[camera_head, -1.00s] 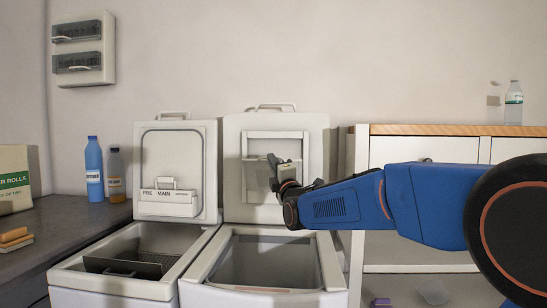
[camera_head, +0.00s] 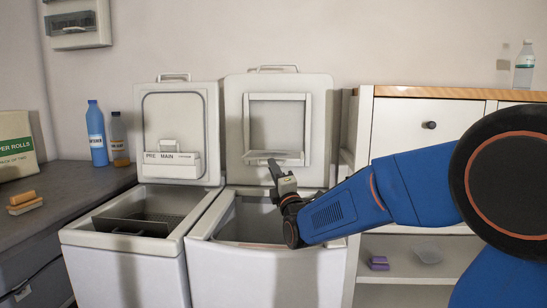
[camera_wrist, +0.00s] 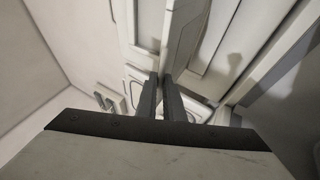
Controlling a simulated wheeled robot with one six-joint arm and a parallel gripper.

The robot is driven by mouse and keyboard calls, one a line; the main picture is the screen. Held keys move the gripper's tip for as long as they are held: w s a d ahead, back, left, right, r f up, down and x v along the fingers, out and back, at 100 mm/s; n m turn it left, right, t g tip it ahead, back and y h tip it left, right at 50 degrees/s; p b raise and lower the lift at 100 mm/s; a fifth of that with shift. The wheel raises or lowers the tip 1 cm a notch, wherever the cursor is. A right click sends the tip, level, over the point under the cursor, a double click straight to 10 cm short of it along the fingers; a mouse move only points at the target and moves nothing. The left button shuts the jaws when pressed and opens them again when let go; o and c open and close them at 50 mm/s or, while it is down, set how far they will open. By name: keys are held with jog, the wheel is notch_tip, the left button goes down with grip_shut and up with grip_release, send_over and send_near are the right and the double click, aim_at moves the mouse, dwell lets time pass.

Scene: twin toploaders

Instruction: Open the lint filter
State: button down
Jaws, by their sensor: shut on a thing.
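Two white toploaders stand side by side with raised lids. The right one's lid (camera_head: 235,130) has a square framed recess on its inner face. The lint filter flap (camera_head: 288,155) sits at the bottom of this recess, swung down and sticking out towards me. My gripper (camera_head: 273,164) is at the flap's front edge, shut on it. In the wrist view my gripper (camera_wrist: 160,80) shows its two dark fingers close together, pointing at pale panels. What lies between them is too thin to make out.
The right tub (camera_head: 220,225) is open below my gripper. The left machine's lid (camera_head: 155,110) carries a PRE/MAIN drawer (camera_head: 170,165). A white cabinet (camera_head: 400,130) stands at the right, a dark counter (camera_head: 75,205) with bottles at the left.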

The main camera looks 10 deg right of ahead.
jog(key=shift+w+d+f, duration=0.1)
jog(key=shift+f, duration=0.9)
jog(key=c, duration=1.9)
grip_release()
jog(key=shift+w+d+f, duration=0.1)
jog(key=shift+w+f, duration=0.05)
jog(key=shift+w, duration=0.05)
jog(key=shift+r, duration=0.2)
jog(key=shift+s+r, duration=0.1)
jog(key=a+v, duration=0.1)
jog(key=v, duration=0.6)
jog(key=shift+s+d, duration=0.25)
jog(key=shift+d, duration=0.2)
